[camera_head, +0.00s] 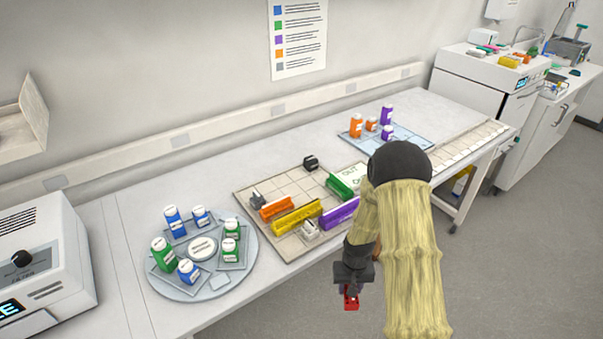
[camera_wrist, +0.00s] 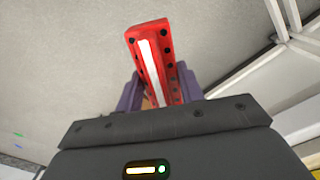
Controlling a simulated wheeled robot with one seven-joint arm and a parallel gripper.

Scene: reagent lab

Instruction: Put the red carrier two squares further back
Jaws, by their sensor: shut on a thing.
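The red carrier (camera_wrist: 152,55) is a long red bar with a white strip and dark holes. My gripper (camera_wrist: 160,92) is shut on it, with a purple finger on each side. In the head view a small part of the red carrier (camera_head: 351,302) shows below my gripper (camera_head: 352,284), in front of the bench edge and over the floor. My arm hides the rest of it.
On the board are an orange carrier (camera_head: 277,208), a yellow carrier (camera_head: 297,217), a purple carrier (camera_head: 340,213), a green carrier (camera_head: 341,187), a black piece (camera_head: 311,162) and grey-white pieces. A round turntable (camera_head: 163,283) with bottles stands left. A blue tray (camera_head: 412,142) is behind.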

